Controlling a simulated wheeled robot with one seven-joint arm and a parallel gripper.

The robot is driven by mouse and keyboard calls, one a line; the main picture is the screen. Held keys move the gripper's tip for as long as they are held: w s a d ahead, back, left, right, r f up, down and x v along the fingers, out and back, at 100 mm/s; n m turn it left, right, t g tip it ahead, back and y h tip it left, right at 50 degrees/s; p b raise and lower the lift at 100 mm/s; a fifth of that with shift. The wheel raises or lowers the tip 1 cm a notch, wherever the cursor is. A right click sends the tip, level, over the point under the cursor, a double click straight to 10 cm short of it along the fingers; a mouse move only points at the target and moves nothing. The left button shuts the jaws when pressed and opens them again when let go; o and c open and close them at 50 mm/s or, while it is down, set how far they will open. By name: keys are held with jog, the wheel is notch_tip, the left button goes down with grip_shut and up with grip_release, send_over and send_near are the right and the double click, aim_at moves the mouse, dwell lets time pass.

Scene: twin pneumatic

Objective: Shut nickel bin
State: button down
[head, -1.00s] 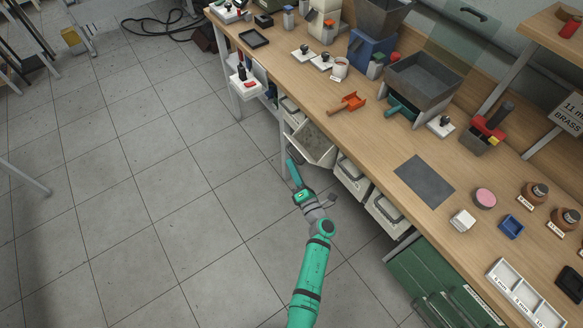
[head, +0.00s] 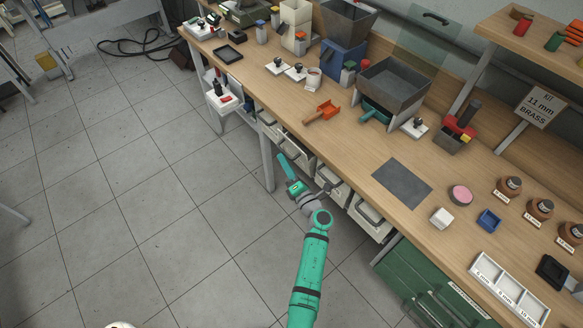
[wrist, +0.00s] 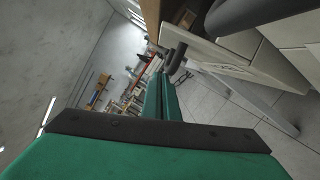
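White tip-out bins with dark handles hang in a row under the bench's front edge. One bin (head: 303,158) is just behind my gripper; I cannot read a label, so I cannot tell which is the nickel bin. My teal gripper (head: 283,160) is in front of this bin, on the aisle side, and partly hides it. In the wrist view, my gripper's two green fingers (wrist: 161,98) lie close together with nothing seen between them. A pale bin front (wrist: 225,62) and a dark handle (wrist: 262,12) are close at the right. Contact is unclear.
The wooden bench (head: 335,142) runs along the right, with an orange scoop (head: 322,112) and a grey mat (head: 402,183) on top. A bench leg (head: 266,163) stands left of my gripper. Green drawers (head: 425,285) are at the lower right.

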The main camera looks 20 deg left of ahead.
jog(key=shift+w+d+r, duration=0.3)
jog(key=shift+w+r, duration=0.15)
jog(key=shift+w, duration=0.2)
